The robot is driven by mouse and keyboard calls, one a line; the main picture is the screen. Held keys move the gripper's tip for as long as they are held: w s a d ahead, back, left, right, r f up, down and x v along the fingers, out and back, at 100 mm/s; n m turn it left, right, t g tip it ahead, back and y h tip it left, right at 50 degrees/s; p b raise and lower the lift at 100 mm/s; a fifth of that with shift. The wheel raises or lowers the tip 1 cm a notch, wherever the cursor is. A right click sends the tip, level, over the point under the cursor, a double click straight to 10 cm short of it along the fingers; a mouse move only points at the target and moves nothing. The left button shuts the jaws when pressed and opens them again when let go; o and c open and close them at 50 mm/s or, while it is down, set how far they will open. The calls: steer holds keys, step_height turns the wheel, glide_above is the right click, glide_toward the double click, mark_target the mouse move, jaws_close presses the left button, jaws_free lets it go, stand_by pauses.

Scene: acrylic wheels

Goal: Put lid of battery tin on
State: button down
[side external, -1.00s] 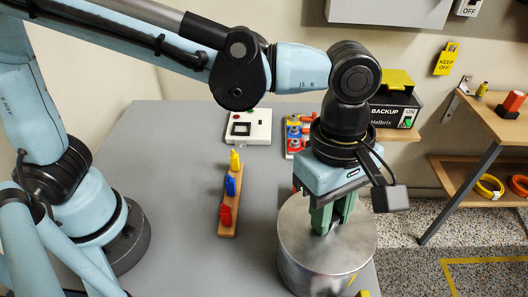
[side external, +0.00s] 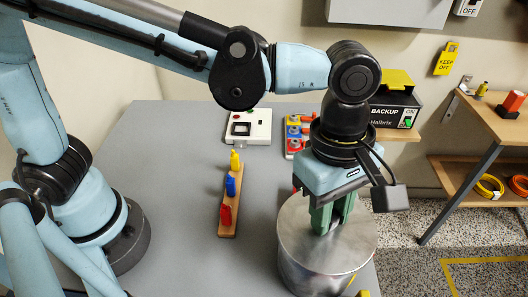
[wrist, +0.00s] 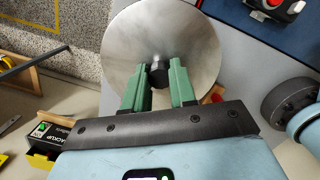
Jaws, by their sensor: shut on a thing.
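The lid is a round silver metal disc (side external: 305,240) with a dark knob (wrist: 159,75) at its middle. It lies level at the top of the battery tin, a wide silver cylinder (side external: 315,279) near the table's front right. I cannot tell whether the lid is fully seated or a small gap is left. My gripper (side external: 325,228) points down over the lid, with its green fingers on either side of the knob. It is shut on the knob, which the fingers hide in the side view. In the wrist view the disc hides the tin below.
A wooden strip (side external: 229,210) with yellow, blue and red pieces stands left of the tin. A white switch box (side external: 248,127) and a red and blue item (side external: 293,135) sit farther back. The grey table between the strip and my base is clear.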

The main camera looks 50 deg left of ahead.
steer(key=c, duration=0.8)
jaws_free()
steer(key=shift+c, duration=0.2)
step_height(320, 180, up, 12)
steer(key=a, duration=0.1)
steer(key=shift+w+a, duration=0.2)
steer(key=a+f+m+t, duration=0.2)
steer(key=a+m, duration=0.3)
steer(key=a, duration=0.4)
steer(key=w+a+f+m+t+y, duration=0.1)
steer(key=a+f+m+t, duration=0.2)
steer(key=a, duration=0.6)
steer(key=w+a+f+m+t, duration=0.1)
steer(key=a+f+m+t, duration=0.1)
steer(key=a+f+m, duration=0.4)
steer(key=a+m, duration=0.1)
steer(key=a, duration=0.2)
steer(key=shift+w+a+f+t, duration=0.15)
steer(key=shift+a+f+t, duration=0.05)
steer(key=shift+f+t, duration=0.1)
